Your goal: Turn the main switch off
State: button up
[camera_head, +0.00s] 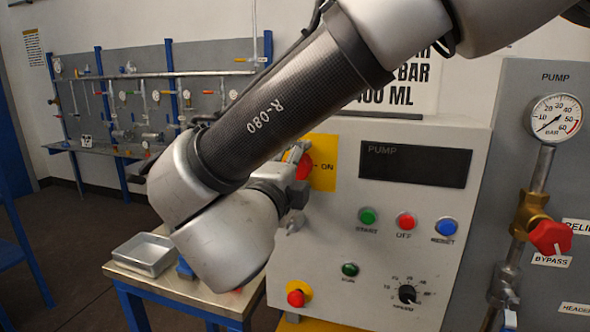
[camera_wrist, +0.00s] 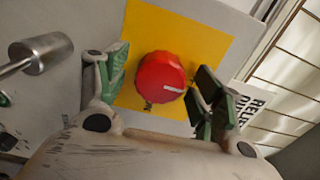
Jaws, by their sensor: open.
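The main switch is a round red knob (camera_head: 304,167) on a yellow plate (camera_head: 325,148) at the upper left of the pump panel, with "ON" printed to its right. In the wrist view the red knob (camera_wrist: 153,80) has a white mark pointing towards the right finger, and the yellow plate (camera_wrist: 200,40) lies behind it. My gripper (camera_wrist: 158,86) is open, with one green-padded finger on each side of the knob. I cannot tell whether either finger touches it. In the head view my gripper (camera_head: 299,158) is at the knob, partly hidden by my arm.
The pump panel (camera_head: 345,235) also carries green, red and blue buttons, a dial (camera_head: 407,293) and a red-on-yellow emergency button (camera_head: 297,294). A red bypass valve (camera_head: 548,237) and gauge (camera_head: 556,117) stand right. A metal tray (camera_head: 146,254) rests on a small table left.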

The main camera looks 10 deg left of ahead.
jog(key=s, duration=1.2)
jog(key=shift+a, duration=0.45)
